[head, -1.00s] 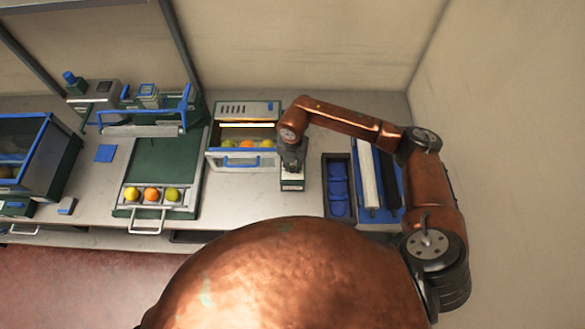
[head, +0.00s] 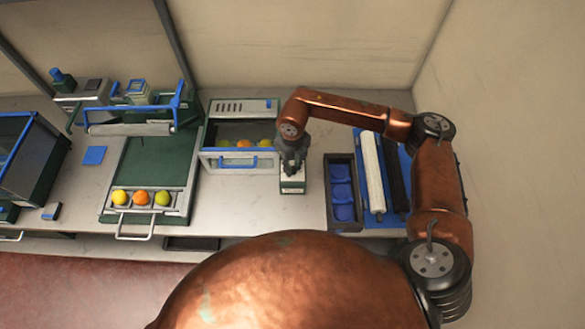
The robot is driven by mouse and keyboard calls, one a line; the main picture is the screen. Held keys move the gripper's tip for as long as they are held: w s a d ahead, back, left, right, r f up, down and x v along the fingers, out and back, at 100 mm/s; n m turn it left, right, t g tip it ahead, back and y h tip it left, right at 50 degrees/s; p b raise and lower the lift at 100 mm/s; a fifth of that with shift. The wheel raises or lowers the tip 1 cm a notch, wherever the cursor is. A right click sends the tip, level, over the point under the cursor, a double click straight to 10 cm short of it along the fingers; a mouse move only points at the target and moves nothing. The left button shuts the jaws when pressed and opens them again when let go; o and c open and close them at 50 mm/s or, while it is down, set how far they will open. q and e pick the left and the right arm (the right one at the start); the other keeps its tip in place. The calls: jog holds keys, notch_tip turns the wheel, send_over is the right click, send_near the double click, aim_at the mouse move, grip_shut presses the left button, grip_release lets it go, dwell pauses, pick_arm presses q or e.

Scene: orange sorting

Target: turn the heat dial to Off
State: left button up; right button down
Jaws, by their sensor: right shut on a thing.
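My right gripper (head: 292,158) comes down from above onto a small box with a white front and a dark green base (head: 292,186). The gripper is shut on the dial on top of this box; its fingers hide the dial, so I cannot read its setting. Just left of it stands the warming cabinet (head: 238,108), with several fruits (head: 241,143) inside its open front and a blue-handled drawer front (head: 238,162). No glowing bar shows inside the cabinet. My left gripper is not in view.
A dark tray with blue hollows (head: 327,190) and a blue mat with a white and a black roll (head: 372,175) lie to the right. A green board with three fruits at its front rail (head: 150,213) lies left. Bare counter (head: 250,208) is in front of the cabinet.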

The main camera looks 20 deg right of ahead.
aim_at(293, 168)
jog(key=shift+n+b, duration=0.35)
jog(key=shift+n, duration=0.25)
jog(key=c, duration=1.7)
grip_release()
jog(key=shift+r, duration=0.1)
notch_tip(293, 168, up, 12)
jog(key=shift+f, duration=0.1)
